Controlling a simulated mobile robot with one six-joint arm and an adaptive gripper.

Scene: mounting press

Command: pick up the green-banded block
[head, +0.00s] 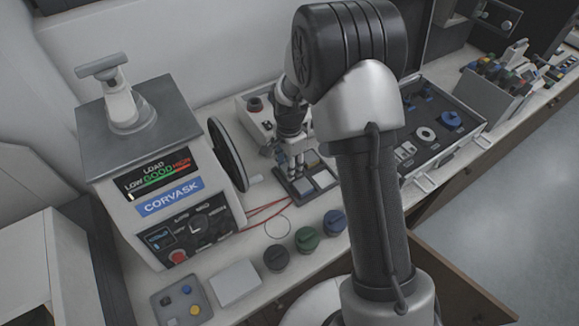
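My gripper (297,167) points down over a small dark tray (322,180) with light grey panels, in the middle of the bench. Its fingers are small here, and I cannot tell how far apart they are or whether anything is between them. I cannot make out a green-banded block for certain; the gripper and my arm cover part of the tray area. A round green-topped piece (307,239) stands on the bench in front of the tray, between a blue one (334,222) and a dark grey one (277,258).
The white Corvask press (180,225) with its grey top stands at left. Red cables (262,212) lie beside it. A grey tray (177,309) of small coloured parts and a white box (235,284) are at front left. An open case (437,130) lies behind my arm.

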